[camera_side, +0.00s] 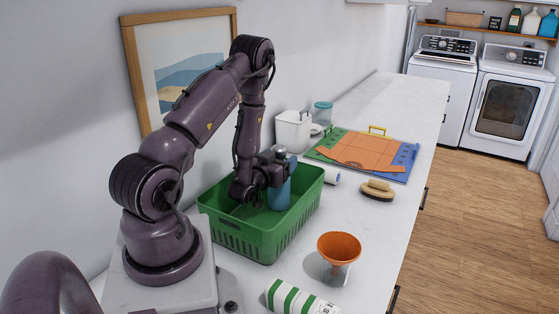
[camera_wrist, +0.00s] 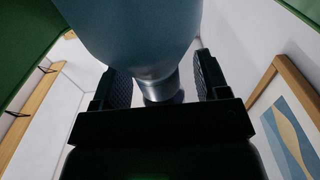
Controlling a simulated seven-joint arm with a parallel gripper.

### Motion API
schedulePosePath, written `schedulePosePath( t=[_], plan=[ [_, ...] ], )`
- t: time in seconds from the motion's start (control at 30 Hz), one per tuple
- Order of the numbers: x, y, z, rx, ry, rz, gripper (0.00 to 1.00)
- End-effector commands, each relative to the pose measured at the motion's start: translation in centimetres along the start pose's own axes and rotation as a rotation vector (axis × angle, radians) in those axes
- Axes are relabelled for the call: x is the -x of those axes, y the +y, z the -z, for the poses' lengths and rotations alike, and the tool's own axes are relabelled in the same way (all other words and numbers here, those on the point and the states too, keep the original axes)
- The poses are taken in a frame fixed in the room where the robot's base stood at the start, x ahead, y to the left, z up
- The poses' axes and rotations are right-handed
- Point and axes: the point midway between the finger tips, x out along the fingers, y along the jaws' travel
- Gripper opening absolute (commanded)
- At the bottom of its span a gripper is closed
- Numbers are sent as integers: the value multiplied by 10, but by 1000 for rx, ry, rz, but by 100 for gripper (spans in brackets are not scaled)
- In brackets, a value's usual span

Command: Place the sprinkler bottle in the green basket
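The sprinkler bottle (camera_side: 279,190) is blue with a grey top and stands roughly upright inside the green basket (camera_side: 265,240). Its lower end is hidden by the basket wall. My gripper (camera_side: 278,158) is at the bottle's top, above the basket. In the wrist view, the bottle (camera_wrist: 135,25) has its grey neck between the fingers of my gripper (camera_wrist: 163,88). A narrow gap shows on each side of the neck, so the gripper looks open around it; the fingertips are partly hidden by the blue body.
An orange funnel (camera_side: 339,248) and a green-striped white roll (camera_side: 299,299) are in front of the basket. A brush (camera_side: 377,190), an orange folding board (camera_side: 362,152) and a white canister (camera_side: 293,130) are nearby. The far counter (camera_side: 385,94) is clear.

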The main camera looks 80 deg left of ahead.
Motion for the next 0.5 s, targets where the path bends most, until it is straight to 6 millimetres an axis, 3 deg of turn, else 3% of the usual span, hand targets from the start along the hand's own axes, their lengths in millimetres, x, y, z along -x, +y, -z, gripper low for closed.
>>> schedulePosePath(
  t=[0.17,0.4,0.5],
  plan=[
    [4,0,3,0,-2,0,68],
    [50,0,2,0,-8,0,68],
    [60,-2,1,2,-7,5,68]
  ],
)
